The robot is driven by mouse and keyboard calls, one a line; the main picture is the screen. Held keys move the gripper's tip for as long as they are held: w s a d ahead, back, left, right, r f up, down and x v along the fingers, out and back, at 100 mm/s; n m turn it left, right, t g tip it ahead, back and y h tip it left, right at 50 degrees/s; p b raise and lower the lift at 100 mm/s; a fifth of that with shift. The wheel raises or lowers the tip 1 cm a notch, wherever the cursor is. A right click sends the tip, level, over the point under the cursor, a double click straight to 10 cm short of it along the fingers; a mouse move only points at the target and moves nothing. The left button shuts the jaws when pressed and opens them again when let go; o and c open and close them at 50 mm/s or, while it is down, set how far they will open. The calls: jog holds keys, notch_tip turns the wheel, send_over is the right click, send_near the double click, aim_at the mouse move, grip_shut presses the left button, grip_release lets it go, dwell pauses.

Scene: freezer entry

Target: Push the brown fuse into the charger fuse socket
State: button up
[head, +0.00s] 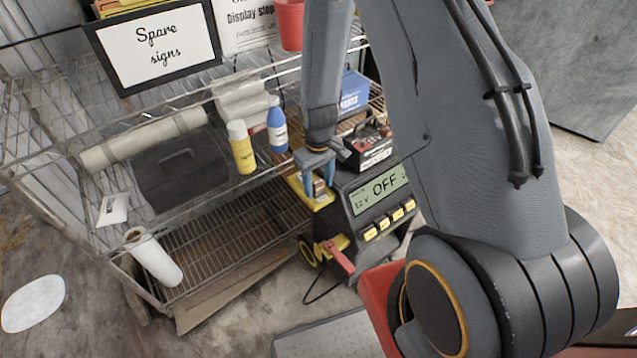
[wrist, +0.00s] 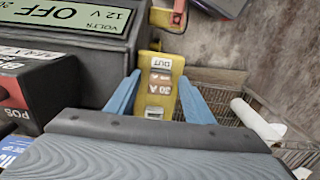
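The brown fuse (wrist: 160,79), with a pale rating label, stands at the yellow fuse socket (wrist: 155,62) on the side of the charger. The socket carries a white "OUT" label in the wrist view. I cannot tell how deep the fuse sits. My gripper (wrist: 159,82) has its blue fingers on either side of the fuse, with yellow showing between each finger and the fuse, so it looks open. In the head view my gripper (head: 319,182) is over the socket (head: 298,187) at the left of the charger (head: 364,208), whose display reads "OFF".
A wire shelf (head: 235,235) stands to the left, with a yellow bottle (head: 241,148) and a blue bottle (head: 277,130). A red-handled clamp (head: 338,257) with a cable hangs in front.

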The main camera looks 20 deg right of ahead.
aim_at(319, 182)
jog(key=shift+r+b, duration=0.4)
jog(key=shift+r, duration=3.5)
jog(key=shift+s+r, duration=0.1)
jog(key=shift+r, duration=0.1)
jog(key=s+r+m, duration=0.3)
jog(key=s+r, duration=1.3)
jog(key=s, duration=0.1)
jog(key=shift+m, duration=0.3)
